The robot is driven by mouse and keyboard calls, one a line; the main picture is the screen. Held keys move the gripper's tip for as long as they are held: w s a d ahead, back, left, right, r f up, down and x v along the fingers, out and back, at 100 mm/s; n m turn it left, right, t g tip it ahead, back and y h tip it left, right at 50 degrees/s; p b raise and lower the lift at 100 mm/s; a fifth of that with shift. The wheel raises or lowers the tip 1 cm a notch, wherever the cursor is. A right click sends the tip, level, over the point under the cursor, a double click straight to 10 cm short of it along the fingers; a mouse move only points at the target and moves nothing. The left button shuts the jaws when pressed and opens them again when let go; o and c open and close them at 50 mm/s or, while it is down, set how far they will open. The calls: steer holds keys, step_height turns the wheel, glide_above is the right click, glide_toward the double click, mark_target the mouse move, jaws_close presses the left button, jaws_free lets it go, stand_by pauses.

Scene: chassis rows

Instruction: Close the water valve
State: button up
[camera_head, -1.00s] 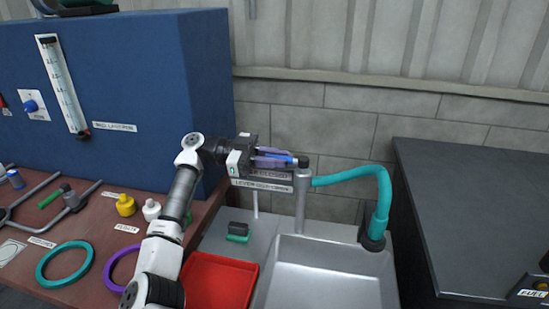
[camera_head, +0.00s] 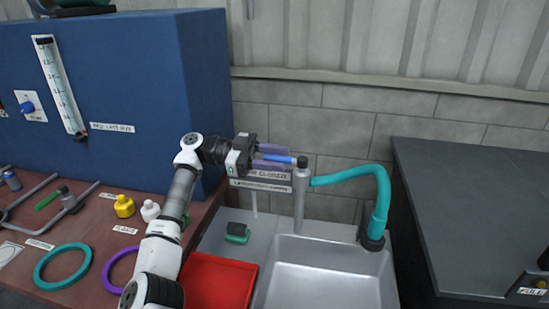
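The water valve is the grey upright tap post (camera_head: 301,190) behind the sink, with a teal curved spout (camera_head: 383,195) to the right. Its blue lever (camera_head: 284,159) points left from the top of the post, above a label plate (camera_head: 262,185) whose legible word is "CLOSED". My gripper (camera_head: 287,158) reaches in from the left, with one purple finger above the lever and one below it. The fingers look spread, with the lever between them. The lever's left end is partly hidden by the gripper.
A steel sink (camera_head: 325,270) lies below the tap, with a red tray (camera_head: 215,283) to its left. A blue cabinet (camera_head: 150,70) stands behind my arm. A dark counter (camera_head: 475,200) is at the right. A brown bench (camera_head: 80,225) holds rings and small fittings.

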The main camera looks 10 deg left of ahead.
steer(key=a+b, duration=0.2)
steer(key=a, duration=0.5)
steer(key=shift+a, duration=0.25)
stand_by(0.3)
